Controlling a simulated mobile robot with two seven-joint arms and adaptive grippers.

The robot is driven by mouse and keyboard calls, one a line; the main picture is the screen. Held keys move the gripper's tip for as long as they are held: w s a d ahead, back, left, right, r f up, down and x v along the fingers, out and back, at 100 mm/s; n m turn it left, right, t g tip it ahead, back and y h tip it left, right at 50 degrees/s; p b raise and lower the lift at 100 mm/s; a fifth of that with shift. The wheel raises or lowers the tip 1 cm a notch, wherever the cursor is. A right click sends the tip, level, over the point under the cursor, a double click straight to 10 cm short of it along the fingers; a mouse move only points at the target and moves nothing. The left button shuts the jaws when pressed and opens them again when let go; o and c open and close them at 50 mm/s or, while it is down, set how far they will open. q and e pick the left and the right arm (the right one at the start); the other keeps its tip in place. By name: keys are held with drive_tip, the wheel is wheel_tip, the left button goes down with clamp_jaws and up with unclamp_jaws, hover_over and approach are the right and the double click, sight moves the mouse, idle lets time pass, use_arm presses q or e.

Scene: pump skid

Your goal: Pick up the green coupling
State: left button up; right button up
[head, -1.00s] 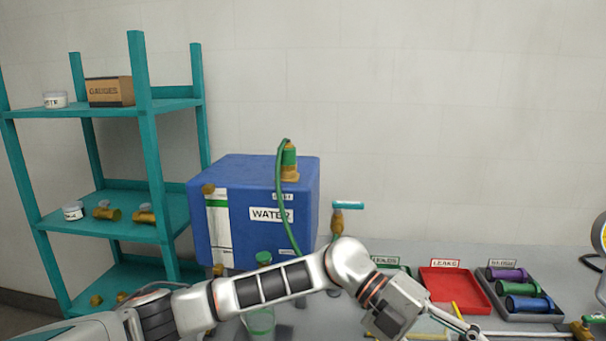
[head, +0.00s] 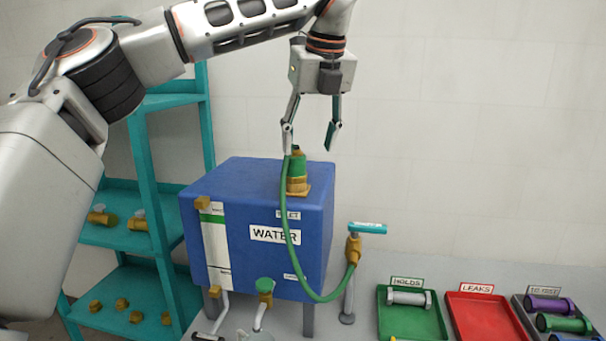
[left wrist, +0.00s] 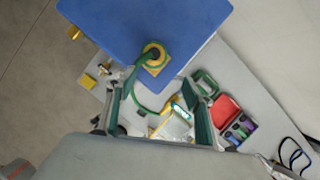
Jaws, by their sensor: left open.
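The green coupling (head: 297,170) stands upright on a brass fitting on top of the blue WATER tank (head: 316,215). A green hose (head: 288,222) runs from it down the tank's front to a brass valve with a teal handle (head: 353,250). In the left wrist view the coupling (left wrist: 152,55) sits just beyond the fingertips. My left gripper (head: 311,138) points down, open and empty. Its fingertips are slightly above the coupling, which lies nearer the left finger in the head view. My right gripper does not show.
Right on the bench are a green HOLDS tray (head: 385,325) with a grey cylinder, a red LEAKS tray (head: 480,318) and a dark tray (head: 520,312) with coloured cylinders. A teal shelf (head: 150,190) stands left. A green-capped fitting (head: 264,286) is before the tank.

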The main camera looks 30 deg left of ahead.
sight(296, 150)
use_arm(q)
drive_tip(key=shift+w+a+n, duration=0.15)
drive_tip(key=shift+a+n, duration=0.25)
drive_tip(key=shift+a, duration=0.55)
drive_tip(key=x, duration=0.3)
drive_tip(key=a+x, duration=0.1)
drive_tip(key=x, duration=0.1)
drive_tip(key=shift+w+f+p, duration=0.15)
drive_tip(key=shift+w+p, duration=0.05)
drive_tip(key=shift+p, duration=0.15)
drive_tip(key=c, duration=1.3)
